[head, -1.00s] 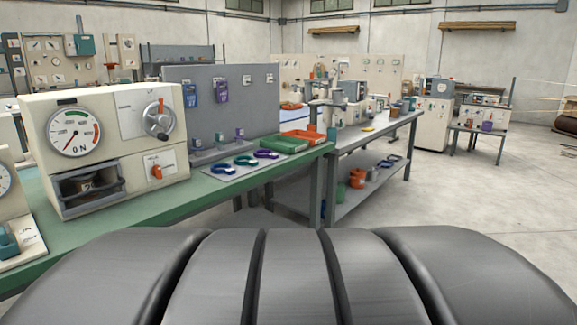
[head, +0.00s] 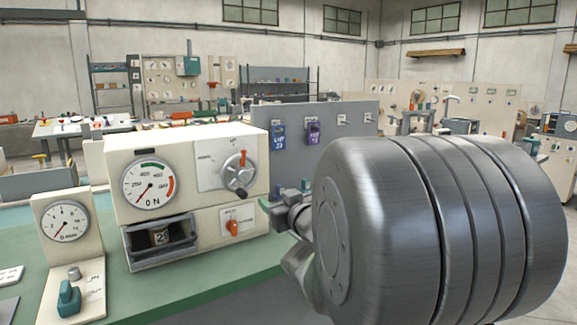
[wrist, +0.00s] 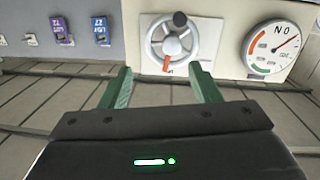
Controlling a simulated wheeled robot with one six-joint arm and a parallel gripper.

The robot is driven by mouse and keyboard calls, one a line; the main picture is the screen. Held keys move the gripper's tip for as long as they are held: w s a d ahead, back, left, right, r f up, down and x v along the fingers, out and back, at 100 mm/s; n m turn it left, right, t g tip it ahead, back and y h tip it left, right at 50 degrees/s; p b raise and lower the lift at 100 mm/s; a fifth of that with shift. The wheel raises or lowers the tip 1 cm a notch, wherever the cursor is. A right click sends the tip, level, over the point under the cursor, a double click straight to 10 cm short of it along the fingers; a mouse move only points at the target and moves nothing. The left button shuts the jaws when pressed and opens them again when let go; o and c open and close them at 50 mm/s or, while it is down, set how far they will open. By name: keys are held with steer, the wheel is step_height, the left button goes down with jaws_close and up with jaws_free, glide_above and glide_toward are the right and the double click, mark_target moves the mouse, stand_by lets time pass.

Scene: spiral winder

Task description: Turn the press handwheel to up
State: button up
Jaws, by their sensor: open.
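The press handwheel (head: 238,173) is a silver wheel with a dark knob and an orange mark, on the upper right of the cream press front (head: 130,215). In the head view its knob is at the bottom and the orange mark near the top. In the wrist view, which looks upside down, the handwheel (wrist: 185,46) shows ahead of the fingers, knob at the top. My gripper (wrist: 160,70) is open and empty, with green fingers apart from the wheel. In the head view my arm largely hides the gripper, right of the press.
Below the wheel is an orange switch (head: 232,228). A round gauge (head: 149,185) is left of it, over an open slot. A smaller gauge box (head: 65,225) stands at the left. A grey panel with blue and purple tags (head: 312,132) is behind on the right.

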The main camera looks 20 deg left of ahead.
mark_target(245, 175)
steer(key=shift+n+y, duration=0.3)
steer(key=shift+y, duration=0.3)
steer(key=x, duration=0.5)
steer(key=r+x, duration=0.1)
steer(key=x, duration=0.4)
steer(key=s+a+x, duration=0.1)
steer(key=x, duration=0.4)
steer(key=shift+a+r, duration=0.15)
